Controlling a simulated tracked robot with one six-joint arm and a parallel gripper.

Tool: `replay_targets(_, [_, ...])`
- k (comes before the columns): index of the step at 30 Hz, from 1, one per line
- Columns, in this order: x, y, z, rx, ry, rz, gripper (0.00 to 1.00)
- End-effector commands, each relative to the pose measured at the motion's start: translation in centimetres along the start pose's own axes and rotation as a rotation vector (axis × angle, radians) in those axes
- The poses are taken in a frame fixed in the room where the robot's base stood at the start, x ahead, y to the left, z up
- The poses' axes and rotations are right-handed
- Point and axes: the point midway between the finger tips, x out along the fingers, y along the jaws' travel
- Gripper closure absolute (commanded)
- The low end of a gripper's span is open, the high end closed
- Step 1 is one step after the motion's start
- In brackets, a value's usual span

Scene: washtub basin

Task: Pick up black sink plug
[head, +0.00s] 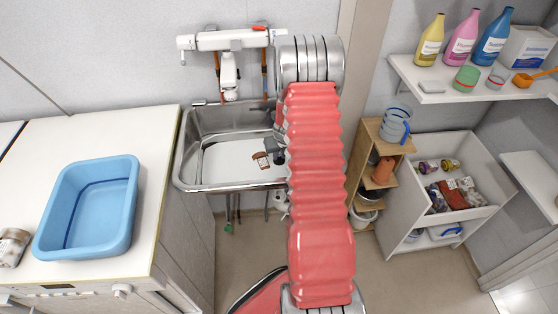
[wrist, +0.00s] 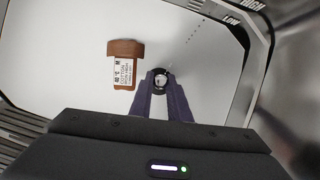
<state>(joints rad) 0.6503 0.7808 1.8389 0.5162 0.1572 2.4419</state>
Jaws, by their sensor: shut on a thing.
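The black sink plug (wrist: 160,72) shows in the wrist view as a small dark round thing with a pale centre, at the tips of my gripper (wrist: 160,84). The two dark fingers are closed in on it, and part of it is hidden between them. In the head view my gripper (head: 278,152) is inside the metal sink (head: 187,165), at its right side. The plug cannot be made out there. Whether it touches the basin floor I cannot tell.
A brown item with a white printed label (wrist: 124,72) lies on the pale basin floor, left of my fingers. The sink walls surround my gripper. A tap (head: 229,75) hangs above the sink. A blue tub (head: 125,205) stands on the counter at left.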

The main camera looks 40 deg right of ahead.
Motion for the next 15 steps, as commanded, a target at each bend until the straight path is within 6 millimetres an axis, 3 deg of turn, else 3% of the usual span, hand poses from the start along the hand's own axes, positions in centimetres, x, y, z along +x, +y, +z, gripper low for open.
replay_targets(9, [-6.5,0.0,2.8,-0.001,-0.005,-0.001,1.0])
replay_targets(15, [-9.8,0.0,4.1,-0.001,-0.003,-0.001,1.0])
